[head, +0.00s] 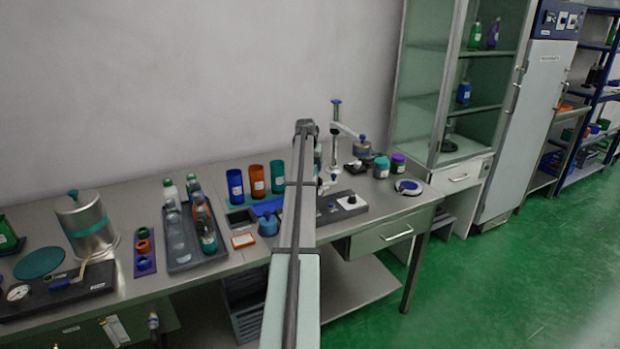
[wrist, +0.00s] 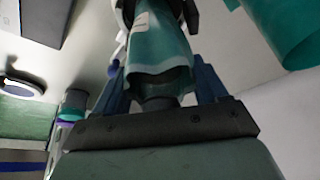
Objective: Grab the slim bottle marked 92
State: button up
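In the wrist view, a teal, see-through slim bottle (wrist: 158,55) with a white label runs between the fingers of my gripper (wrist: 157,18). The dark fingertips sit against both its sides, and my gripper looks shut on it. The mark on its label is not readable. In the head view my own arm hides the gripper; a bit of teal (head: 318,157) shows beside the arm's far end. Several slim bottles (head: 208,238) stand in a grey tray (head: 182,265) left of the arm. Their marks are too small to read.
Blue (head: 235,187), orange (head: 257,182) and teal (head: 277,177) cylinders stand behind the tray, right of it. A stand (head: 337,125), lidded jars (head: 381,167) and a round device (head: 408,187) are on the right. A steel pot (head: 85,225) is on the left.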

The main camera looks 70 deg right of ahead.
grip_shut()
dwell(0.5)
jog(key=shift+r, duration=0.1)
